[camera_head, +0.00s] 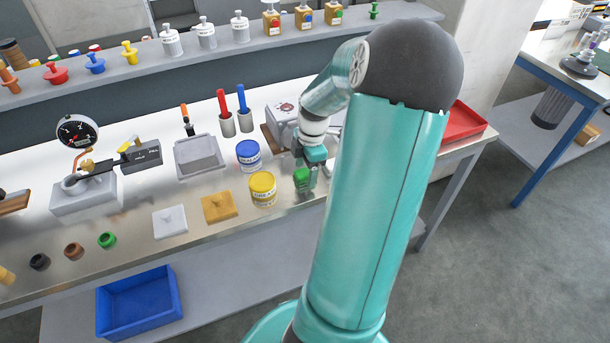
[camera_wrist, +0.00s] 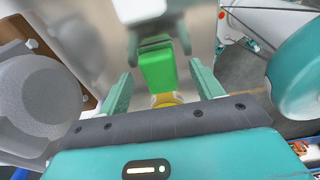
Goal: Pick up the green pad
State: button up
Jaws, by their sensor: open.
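The green pad (camera_head: 302,178) is at the front edge of the steel bench, just right of the yellow tin in the head view. In the wrist view the green pad (camera_wrist: 158,70) is a bright green block lying between my two fingers, with gaps on both sides. My gripper (camera_wrist: 160,76) is open, its teal fingers either side of the pad and not visibly touching it. In the head view my gripper (camera_head: 311,168) is right at the pad, partly hidden by my arm. A yellow part (camera_wrist: 165,100) shows just below the pad in the wrist view.
A yellow tin (camera_head: 263,190) and a blue tin (camera_head: 248,156) stand close left of the pad. A grey device (camera_head: 283,113) is behind my gripper. A red tray (camera_head: 463,124) lies at the bench's right end. A blue bin (camera_head: 139,303) is on the lower shelf.

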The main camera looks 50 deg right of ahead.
jog(key=shift+f, duration=0.25)
jog(key=c, duration=1.1)
jog(key=shift+o, duration=0.2)
jog(key=shift+r, duration=0.15)
jog(key=shift+r, duration=0.55)
jog(key=s+a+r, duration=0.8)
jog(key=a+r, duration=0.3)
jog(key=shift+s+r, duration=0.35)
jog(key=shift+s, duration=0.05)
jog(key=o, duration=0.3)
jog(key=shift+c, duration=1.1)
